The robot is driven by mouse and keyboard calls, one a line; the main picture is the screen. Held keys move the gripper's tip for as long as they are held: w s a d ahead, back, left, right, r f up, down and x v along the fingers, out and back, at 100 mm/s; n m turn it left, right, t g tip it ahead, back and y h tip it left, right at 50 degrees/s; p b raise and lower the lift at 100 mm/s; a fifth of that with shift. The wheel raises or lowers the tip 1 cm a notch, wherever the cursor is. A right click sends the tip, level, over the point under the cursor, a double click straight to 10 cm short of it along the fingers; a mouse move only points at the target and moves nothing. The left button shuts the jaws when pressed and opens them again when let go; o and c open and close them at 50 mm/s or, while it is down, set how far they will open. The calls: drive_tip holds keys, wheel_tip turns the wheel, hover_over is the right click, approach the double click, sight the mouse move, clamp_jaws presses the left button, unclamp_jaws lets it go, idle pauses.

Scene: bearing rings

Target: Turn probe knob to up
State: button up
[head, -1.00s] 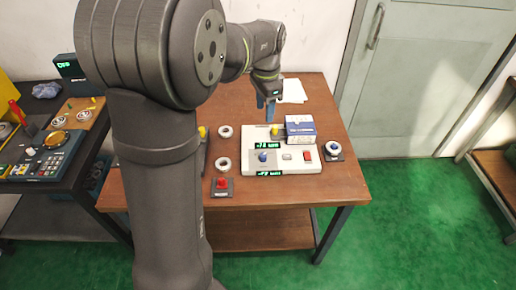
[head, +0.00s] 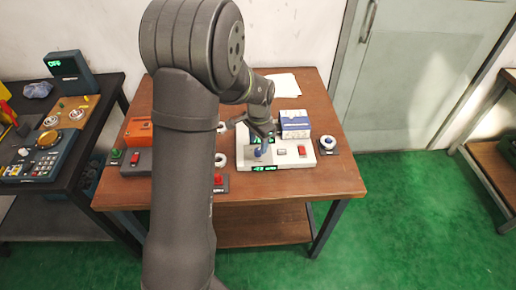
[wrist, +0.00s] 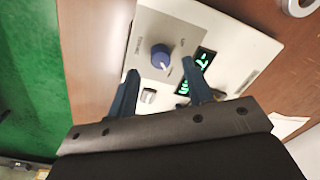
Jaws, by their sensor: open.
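A white control box (head: 300,164) sits on the brown table. A blue knob (head: 258,154) stands on its grey panel, beside green displays. In the wrist view the blue knob (wrist: 160,56) has a pale pointer mark towards the lower right; its label is not readable. My gripper (head: 263,144) is open over the left part of the box, close to the blue knob. In the wrist view my gripper (wrist: 163,77) has its two blue fingers apart, with the knob ahead of the gap between them. I cannot see any contact with it.
A blue-white carton (head: 295,124) stands at the box's back right, and a red switch (head: 302,150) is on its right. A dial unit (head: 328,144) lies right of the box. A ring (head: 221,160) and a red button unit (head: 219,180) lie left. The table's front right is clear.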

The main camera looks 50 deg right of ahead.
sight(258, 150)
drive_tip(key=shift+w+f, duration=0.1)
drive_tip(key=shift+f, duration=1.75)
drive_tip(key=c, duration=1)
